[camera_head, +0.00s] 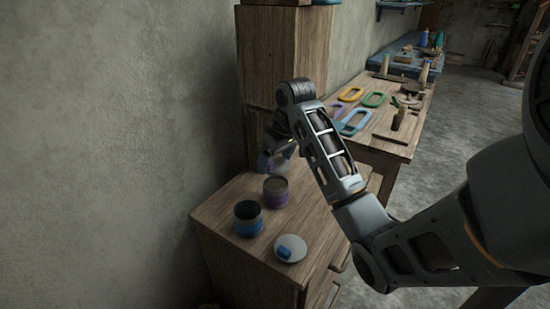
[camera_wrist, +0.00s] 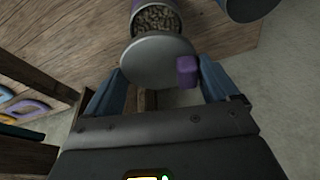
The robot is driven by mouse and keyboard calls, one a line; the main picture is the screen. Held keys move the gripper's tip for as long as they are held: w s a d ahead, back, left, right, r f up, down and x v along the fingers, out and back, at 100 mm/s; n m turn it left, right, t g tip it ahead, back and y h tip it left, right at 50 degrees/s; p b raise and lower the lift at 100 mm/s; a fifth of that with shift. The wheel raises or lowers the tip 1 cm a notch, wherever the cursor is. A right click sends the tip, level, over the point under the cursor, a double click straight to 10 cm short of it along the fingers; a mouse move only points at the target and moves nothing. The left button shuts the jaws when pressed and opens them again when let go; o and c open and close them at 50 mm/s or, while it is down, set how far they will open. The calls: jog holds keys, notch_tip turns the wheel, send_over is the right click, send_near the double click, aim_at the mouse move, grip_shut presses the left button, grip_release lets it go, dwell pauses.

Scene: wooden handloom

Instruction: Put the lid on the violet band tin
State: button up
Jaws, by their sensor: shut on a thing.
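The violet band tin (camera_head: 275,192) stands upright and open on the wooden cabinet top. In the wrist view the tin (camera_wrist: 137,6) shows at the top, with small brown bits inside. My gripper (camera_wrist: 161,66) is shut on a round grey lid (camera_wrist: 148,62) with a violet knob (camera_wrist: 187,71). The lid's far edge overlaps the near part of the tin's mouth in the wrist view; I cannot tell whether they touch. In the head view my gripper (camera_head: 274,160) is just behind and above the tin, and the lid (camera_head: 281,165) is partly hidden and blurred.
A blue band tin (camera_head: 248,219) stands open beside the violet one. A grey lid with a blue knob (camera_head: 290,248) lies near the cabinet's (camera_head: 228,213) front edge. A bench with coloured loops (camera_head: 373,99) is at the back right.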

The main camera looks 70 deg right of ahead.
jog(key=shift+f+b, duration=1.4)
jog(key=shift+f, duration=0.95)
jog(key=shift+s, duration=0.1)
jog(key=shift+f+p, duration=0.45)
jog(key=shift+p, duration=0.2)
jog(key=o, duration=0.8)
